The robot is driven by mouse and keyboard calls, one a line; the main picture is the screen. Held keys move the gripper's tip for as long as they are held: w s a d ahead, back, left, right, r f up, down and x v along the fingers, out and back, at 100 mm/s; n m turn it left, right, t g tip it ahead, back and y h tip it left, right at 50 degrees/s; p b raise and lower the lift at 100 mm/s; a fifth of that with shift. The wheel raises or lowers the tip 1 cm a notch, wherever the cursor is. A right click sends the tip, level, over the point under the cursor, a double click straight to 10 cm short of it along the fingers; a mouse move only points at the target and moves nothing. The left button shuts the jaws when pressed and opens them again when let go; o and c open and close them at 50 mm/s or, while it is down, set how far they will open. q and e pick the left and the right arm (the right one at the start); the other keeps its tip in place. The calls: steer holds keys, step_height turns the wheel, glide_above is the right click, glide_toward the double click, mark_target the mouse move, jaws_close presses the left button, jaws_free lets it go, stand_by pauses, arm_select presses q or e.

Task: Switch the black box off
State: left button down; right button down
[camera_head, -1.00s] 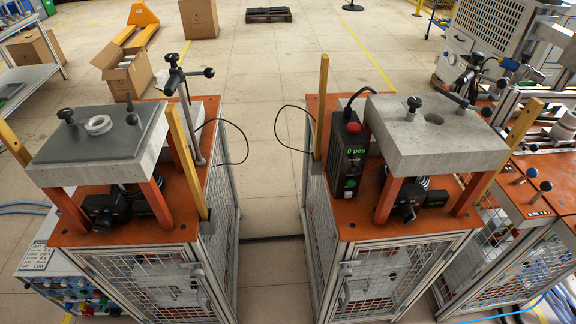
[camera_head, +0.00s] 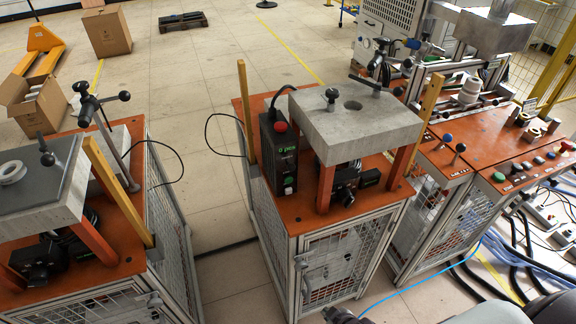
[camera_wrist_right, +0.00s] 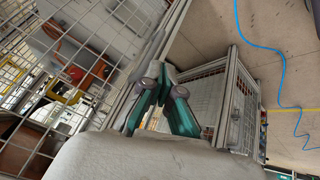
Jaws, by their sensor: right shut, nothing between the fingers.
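The black box (camera_head: 277,160) stands upright on the orange top of the middle station, left of its grey slab. It has a red button (camera_head: 281,127) on top, a lit green "0 pcs" display on its front and a small green spot lower down. My right gripper (camera_head: 338,315) just enters at the bottom edge, below and in front of the middle station, well away from the box. In the right wrist view my right gripper (camera_wrist_right: 164,88) is shut and empty near the mesh cage. The box cannot be made out there. My left gripper is not in view.
A grey slab (camera_head: 357,128) on orange legs stands right of the box. A wooden post (camera_head: 247,120) rises behind it on the left, and a black cable loops off that side. Another station (camera_head: 129,262) stands at left. Floor is clear between the stations.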

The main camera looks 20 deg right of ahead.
steer(key=w+a+r+n+t, duration=0.1)
steer(key=w+r+t, duration=0.1)
steer(key=r, duration=0.6)
steer(key=w+a+r+n+t+y, duration=0.1)
steer(key=w+r+t, duration=0.1)
steer(key=w+r, duration=0.3)
steer(key=w+r+n+t+p, duration=0.1)
steer(key=w+r, duration=0.3)
steer(key=r, duration=0.9)
steer(key=shift+w+a+n+t+y, duration=0.2)
steer(key=shift+a+n+t+y, duration=0.2)
steer(key=shift+n+t, duration=0.15)
steer(key=n+t+y, duration=0.3)
steer(key=n+t, duration=0.2)
glide_toward(290, 166)
steer(key=shift+g, duration=0.25)
steer(key=a+r, duration=0.1)
steer(key=a, duration=0.1)
steer(key=s+a+r, duration=0.1)
steer(key=a+r, duration=0.1)
steer(key=shift+s+a, duration=0.1)
steer(key=shift+s, duration=0.1)
steer(key=r+p+x, duration=0.1)
steer(key=p+x, duration=0.2)
steer(key=x, duration=0.7)
steer(key=d+f+p, duration=0.1)
steer(key=d+f, duration=0.2)
steer(key=shift+s+d, duration=0.15)
steer(key=shift+d, duration=0.05)
steer(key=shift+a, duration=0.1)
